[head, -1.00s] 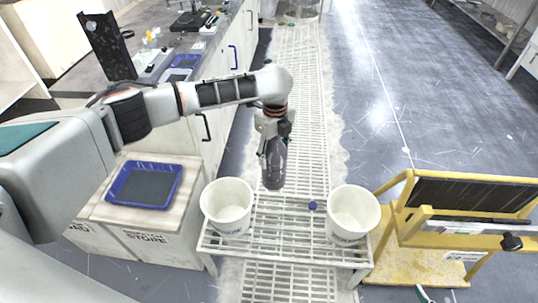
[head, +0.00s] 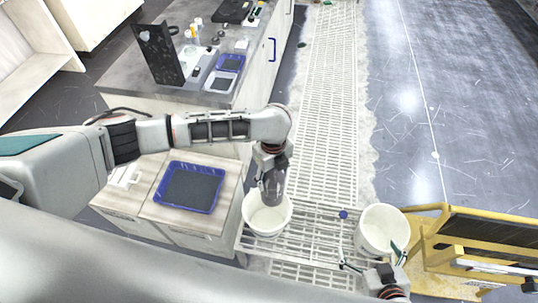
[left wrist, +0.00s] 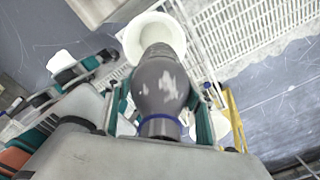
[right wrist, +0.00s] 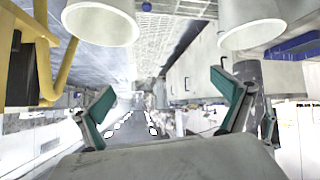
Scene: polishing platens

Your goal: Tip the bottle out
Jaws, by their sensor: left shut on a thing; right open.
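My left gripper (head: 272,158) is shut on a dark grey bottle (head: 272,186). The bottle hangs below the gripper, its far end over the mouth of the left white bucket (head: 262,225). I cannot tell if that end is inside the rim. In the left wrist view the bottle (left wrist: 160,85) sits between the fingers, a blue band near the palm, with the bucket (left wrist: 176,36) beyond. No flow is visible. My right gripper (head: 370,256) is open and empty, in front of the right white bucket (head: 374,236); its spread fingers show in the right wrist view (right wrist: 163,84).
Both buckets stand on a white slatted rack (head: 312,238), with a small blue cap (head: 343,214) between them. A yellow frame (head: 432,262) stands close on the right. A blue tray (head: 186,209) lies on a cabinet at left. A counter with a black panel (head: 160,55) is behind.

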